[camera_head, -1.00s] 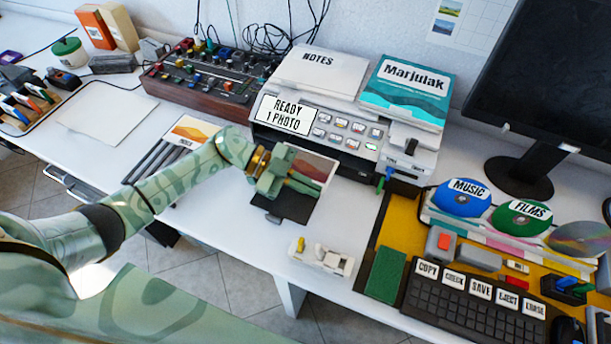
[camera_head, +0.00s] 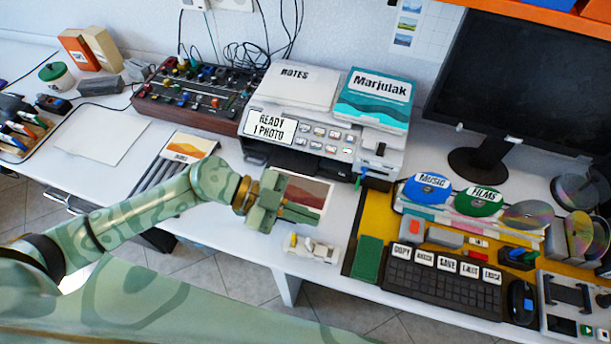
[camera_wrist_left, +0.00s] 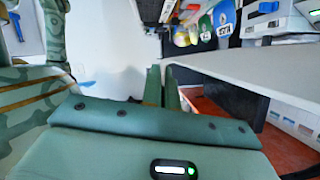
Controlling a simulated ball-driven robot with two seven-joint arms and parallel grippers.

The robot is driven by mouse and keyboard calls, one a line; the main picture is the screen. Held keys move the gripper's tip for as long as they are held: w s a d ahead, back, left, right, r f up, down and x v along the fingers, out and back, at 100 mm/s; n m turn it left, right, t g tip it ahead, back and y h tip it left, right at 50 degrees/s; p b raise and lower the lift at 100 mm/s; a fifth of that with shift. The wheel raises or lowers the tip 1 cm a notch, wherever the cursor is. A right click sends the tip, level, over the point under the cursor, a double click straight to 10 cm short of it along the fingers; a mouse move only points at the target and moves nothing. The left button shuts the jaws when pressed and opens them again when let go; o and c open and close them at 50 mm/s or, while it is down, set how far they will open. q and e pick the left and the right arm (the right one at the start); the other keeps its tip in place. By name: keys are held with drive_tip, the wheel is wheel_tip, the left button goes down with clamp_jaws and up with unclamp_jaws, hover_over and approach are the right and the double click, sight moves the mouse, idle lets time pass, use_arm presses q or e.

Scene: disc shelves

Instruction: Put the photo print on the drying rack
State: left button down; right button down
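The photo print (camera_head: 312,190), brown and dark red with a pale border, is in front of the printer. My left gripper (camera_head: 270,201) is at its left side and looks shut on that edge; the fingers hide part of the print. In the left wrist view the two fingers (camera_wrist_left: 162,86) are close together with a thin gap. The drying rack (camera_head: 150,176), a set of dark slats, is left of the printer, with an orange landscape print (camera_head: 188,146) at its far end. My arm crosses in front of its near end. My right gripper is not in view.
The printer (camera_head: 375,150) stands behind the print, and a mixer (camera_head: 200,105) behind the rack. A blank white sheet (camera_head: 105,133) lies left of the rack. A small whitish object (camera_head: 312,248) is near the front edge. The keyboard (camera_head: 440,280) and discs are at right.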

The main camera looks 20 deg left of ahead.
use_arm(q)
drive_tip(key=w+a+r+n+t+y, duration=0.1)
drive_tip(key=w+a+r+n+t, duration=0.2)
drive_tip(key=a+r, duration=0.3)
drive_tip(key=w+a+r+n+t+y, duration=0.1)
drive_tip(key=w+a+r+n+t, duration=0.2)
drive_tip(key=r, duration=0.7)
drive_tip(key=a+t, duration=0.1)
drive_tip(key=a, duration=0.1)
drive_tip(key=shift+a+y, duration=0.3)
drive_tip(key=shift+a, duration=0.1)
